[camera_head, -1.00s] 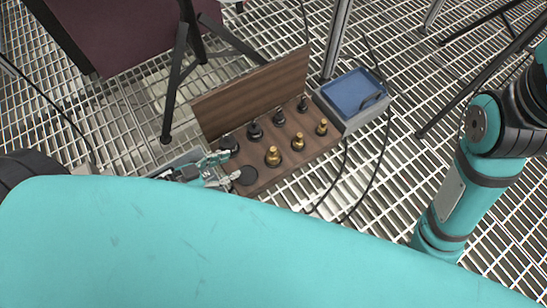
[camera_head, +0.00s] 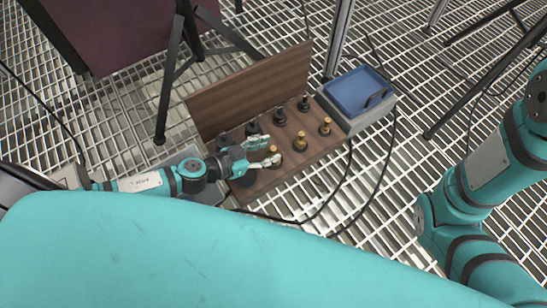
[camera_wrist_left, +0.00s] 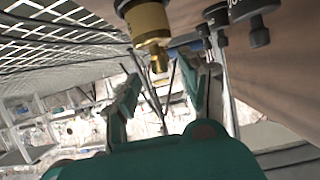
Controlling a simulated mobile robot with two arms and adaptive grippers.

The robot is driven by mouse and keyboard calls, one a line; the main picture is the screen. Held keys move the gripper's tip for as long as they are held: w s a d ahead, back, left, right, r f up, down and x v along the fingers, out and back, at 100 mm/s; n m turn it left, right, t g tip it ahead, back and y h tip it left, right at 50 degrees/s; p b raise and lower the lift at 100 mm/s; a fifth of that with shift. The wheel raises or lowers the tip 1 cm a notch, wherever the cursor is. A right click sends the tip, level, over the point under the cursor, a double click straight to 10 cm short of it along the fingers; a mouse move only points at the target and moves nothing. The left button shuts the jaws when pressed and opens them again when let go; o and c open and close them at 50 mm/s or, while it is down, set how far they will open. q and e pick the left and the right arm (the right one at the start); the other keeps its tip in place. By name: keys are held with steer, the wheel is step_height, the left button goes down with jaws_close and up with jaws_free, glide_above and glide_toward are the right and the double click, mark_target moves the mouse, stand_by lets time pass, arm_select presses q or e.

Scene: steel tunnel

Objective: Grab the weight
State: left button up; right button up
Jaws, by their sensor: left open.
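Brass weights stand in a front row on a wooden board (camera_head: 293,165) with a raised wooden back. The leftmost brass weight (camera_head: 273,158) is partly hidden by my left gripper (camera_head: 270,151), which reaches in from the left and is open around or just beside it. In the left wrist view, my left gripper's fingers (camera_wrist_left: 160,88) are apart. The brass weight (camera_wrist_left: 148,22) is at the top, its narrow knob in line with the gap between the fingers. I cannot tell whether they touch it. The middle brass weight (camera_head: 300,140) and right brass weight (camera_head: 325,126) stand clear. My right gripper is out of view.
Black weights (camera_head: 280,117) form a row behind the brass ones; some also show in the wrist view (camera_wrist_left: 255,22). A grey box with a blue tray (camera_head: 357,92) stands right of the board. Dark cables (camera_head: 345,185) run over the grating. Stand legs rise behind.

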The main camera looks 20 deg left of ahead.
arm_select(q)
steer(key=shift+x, duration=1.4)
steer(key=shift+f, duration=0.1)
jaws_close()
